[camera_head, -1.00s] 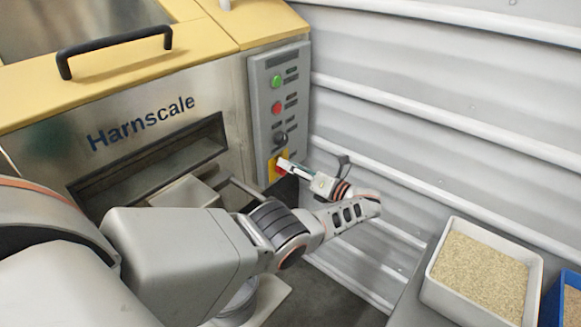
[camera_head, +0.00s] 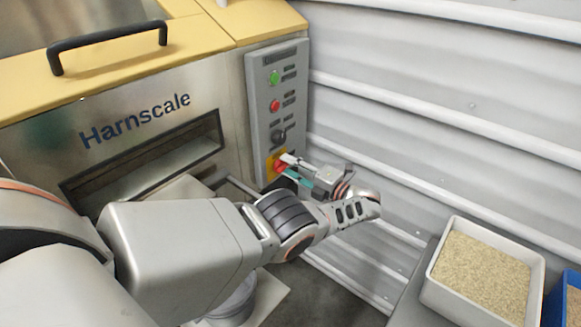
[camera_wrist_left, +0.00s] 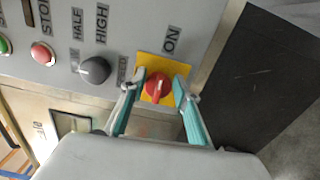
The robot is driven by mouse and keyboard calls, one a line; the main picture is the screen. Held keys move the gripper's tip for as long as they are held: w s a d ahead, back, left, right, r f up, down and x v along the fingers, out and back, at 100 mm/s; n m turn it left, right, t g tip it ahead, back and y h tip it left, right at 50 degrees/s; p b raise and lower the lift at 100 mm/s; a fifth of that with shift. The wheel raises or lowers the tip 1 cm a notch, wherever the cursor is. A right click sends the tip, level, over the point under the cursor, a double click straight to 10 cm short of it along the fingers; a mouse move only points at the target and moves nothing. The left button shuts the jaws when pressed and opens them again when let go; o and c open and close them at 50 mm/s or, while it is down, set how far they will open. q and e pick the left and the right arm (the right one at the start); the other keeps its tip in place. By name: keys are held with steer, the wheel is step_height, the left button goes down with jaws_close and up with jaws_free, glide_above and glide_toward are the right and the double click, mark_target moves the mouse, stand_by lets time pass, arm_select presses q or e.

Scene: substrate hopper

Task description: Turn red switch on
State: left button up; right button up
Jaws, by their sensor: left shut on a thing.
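The red switch (camera_wrist_left: 157,86) is a rotary knob on a yellow plate (camera_wrist_left: 147,62), low on the grey control panel. An ON label (camera_wrist_left: 172,38) is beside the plate. My left gripper (camera_wrist_left: 160,84) has its teal-lined fingers on both sides of the knob and is shut on it. The knob's red grip bar points down toward the gripper in the left wrist view. In the head view the left gripper (camera_head: 284,163) reaches the panel from the right, and its fingers partly cover the red switch. My right gripper is not in view.
Above the switch, the panel (camera_head: 260,125) carries a black selector knob (camera_head: 279,136), a red button (camera_head: 275,105) and a green button (camera_head: 274,78). A corrugated wall (camera_head: 430,110) stands close on the right. A white bin of granules (camera_head: 437,290) is at lower right.

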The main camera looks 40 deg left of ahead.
arm_select(q)
steer(key=shift+m, duration=0.4)
steer(key=o, duration=1.1)
